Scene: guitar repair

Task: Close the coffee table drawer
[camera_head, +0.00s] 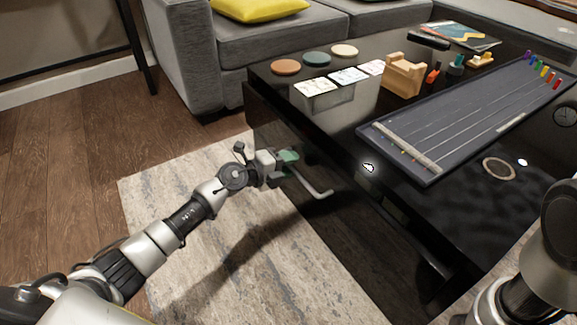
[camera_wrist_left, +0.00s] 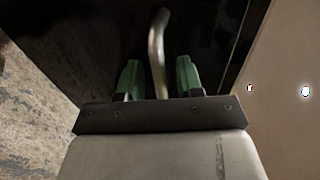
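The black coffee table (camera_head: 340,122) stands right of centre in the head view. A grey bent bar handle (camera_head: 312,187) shows low along its dark front side; the drawer's outline blends into the black, so I cannot tell how far out it is. My left gripper (camera_head: 289,157) is at this handle. In the left wrist view its two green fingers (camera_wrist_left: 158,76) are apart, with the handle (camera_wrist_left: 157,40) running between them, closer to the right finger. A gap shows on the left, so the fingers are not closed on it. My right gripper is out of view.
A long dark board with strings (camera_head: 470,115), a wooden block (camera_head: 403,76), round discs (camera_head: 317,58) and small cards lie on the tabletop. A grey sofa (camera_head: 270,40) stands behind. A pale rug (camera_head: 240,270) covers the floor in front, clear apart from my arm.

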